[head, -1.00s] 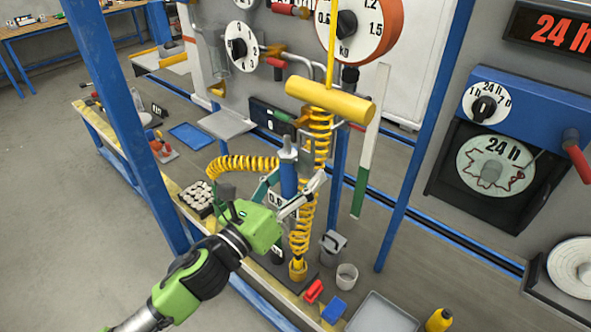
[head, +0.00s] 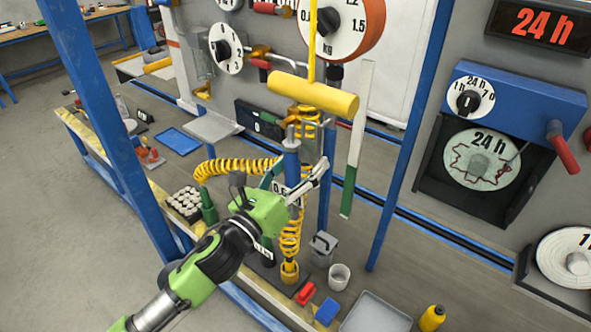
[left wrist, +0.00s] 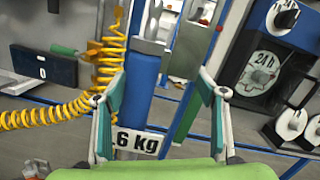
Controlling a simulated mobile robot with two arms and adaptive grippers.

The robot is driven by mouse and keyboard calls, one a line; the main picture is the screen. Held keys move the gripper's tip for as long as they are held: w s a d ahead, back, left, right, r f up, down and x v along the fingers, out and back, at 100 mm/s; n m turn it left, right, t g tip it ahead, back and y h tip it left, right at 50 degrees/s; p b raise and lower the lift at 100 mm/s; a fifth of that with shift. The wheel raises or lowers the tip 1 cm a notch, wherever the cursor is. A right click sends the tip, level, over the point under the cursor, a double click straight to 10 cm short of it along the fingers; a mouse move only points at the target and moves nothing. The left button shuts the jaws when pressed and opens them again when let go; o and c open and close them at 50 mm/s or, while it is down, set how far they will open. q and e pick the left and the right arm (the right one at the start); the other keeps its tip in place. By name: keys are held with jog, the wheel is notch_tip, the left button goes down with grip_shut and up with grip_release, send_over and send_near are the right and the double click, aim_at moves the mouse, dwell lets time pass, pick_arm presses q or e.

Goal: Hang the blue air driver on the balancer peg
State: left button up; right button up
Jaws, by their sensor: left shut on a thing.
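The blue air driver (head: 291,168) is upright with a grey hook at its top and a white weight label. My left gripper (head: 296,180) is shut on it, with its fingers on either side of the body. In the left wrist view the driver (left wrist: 143,75) stands between the fingers, nearer the left one, with a "6 Kg" label below. The yellow crossbar (head: 312,92) of the balancer hangs on a yellow cable under the round kg dial (head: 338,22). In the head view the driver's top is just below the crossbar, apart from it. My right gripper is out of view.
A coiled yellow hose (head: 237,166) loops left of the driver and runs down beside it. A grey shelf (head: 212,127) and dark display (head: 258,120) stand behind. A white-green strip (head: 355,150) hangs to the right. Cups and a tray (head: 375,315) lie below.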

pick_arm(q)
jog(key=shift+b+x, duration=0.4)
jog(key=shift+x, duration=1.05)
jog(key=shift+w+d+f+b, duration=0.4)
jog(key=shift+w+d+f, duration=0.1)
jog(key=shift+f, duration=0.2)
